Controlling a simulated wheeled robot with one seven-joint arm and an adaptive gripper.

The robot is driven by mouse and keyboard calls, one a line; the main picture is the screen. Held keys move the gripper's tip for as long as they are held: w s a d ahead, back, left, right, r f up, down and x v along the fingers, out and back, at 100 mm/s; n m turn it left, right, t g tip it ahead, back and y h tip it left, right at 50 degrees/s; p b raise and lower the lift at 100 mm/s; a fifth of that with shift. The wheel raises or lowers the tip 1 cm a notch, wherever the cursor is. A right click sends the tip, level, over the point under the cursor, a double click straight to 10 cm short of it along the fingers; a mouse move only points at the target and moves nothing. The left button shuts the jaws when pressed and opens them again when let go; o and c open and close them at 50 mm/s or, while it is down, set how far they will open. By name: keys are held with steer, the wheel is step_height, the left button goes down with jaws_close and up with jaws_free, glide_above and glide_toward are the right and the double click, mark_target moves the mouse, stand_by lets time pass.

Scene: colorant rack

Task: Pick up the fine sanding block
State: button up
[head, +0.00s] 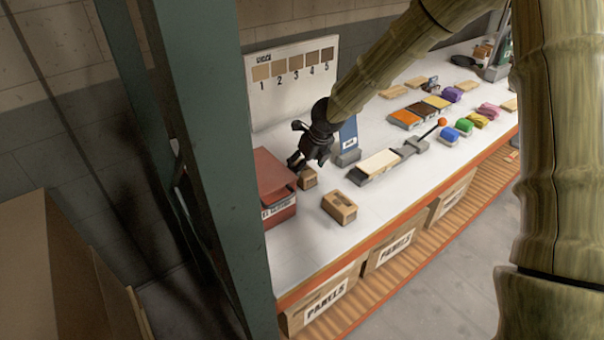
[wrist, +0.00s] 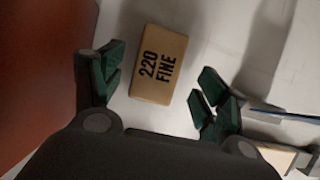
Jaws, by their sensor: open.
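The fine sanding block (wrist: 159,64) is a tan block marked "220 FINE". In the wrist view it lies on the white bench top, between and just ahead of my open fingertips. In the head view the small tan block (head: 308,179) below my gripper appears to be the same one, beside the red box. My gripper (wrist: 154,85) is open and empty, with dark green finger pads on either side of the block and not visibly touching it. In the head view my gripper (head: 297,160) hangs over the bench, partly hiding the area behind it.
A red box (head: 277,207) stands close on the left of the block. Another tan block with a dark recess (head: 340,207) lies to the right. A blue sign (head: 347,138) and a clamped board (head: 378,163) stand farther right. A green post (head: 205,150) rises in front.

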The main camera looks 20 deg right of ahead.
mark_target(302, 171)
steer(key=shift+a+f, duration=0.15)
steer(key=shift+f, duration=0.25)
steer(key=shift+p+x, duration=0.45)
steer(key=shift+x, duration=1.15)
steer(key=shift+w+f, duration=0.1)
steer(key=shift+f, duration=0.05)
steer(key=shift+c, duration=0.5)
steer(key=c, duration=1.1)
step_height(302, 171, up, 18)
steer(key=shift+r+b, duration=0.1)
steer(key=shift+b, duration=1)
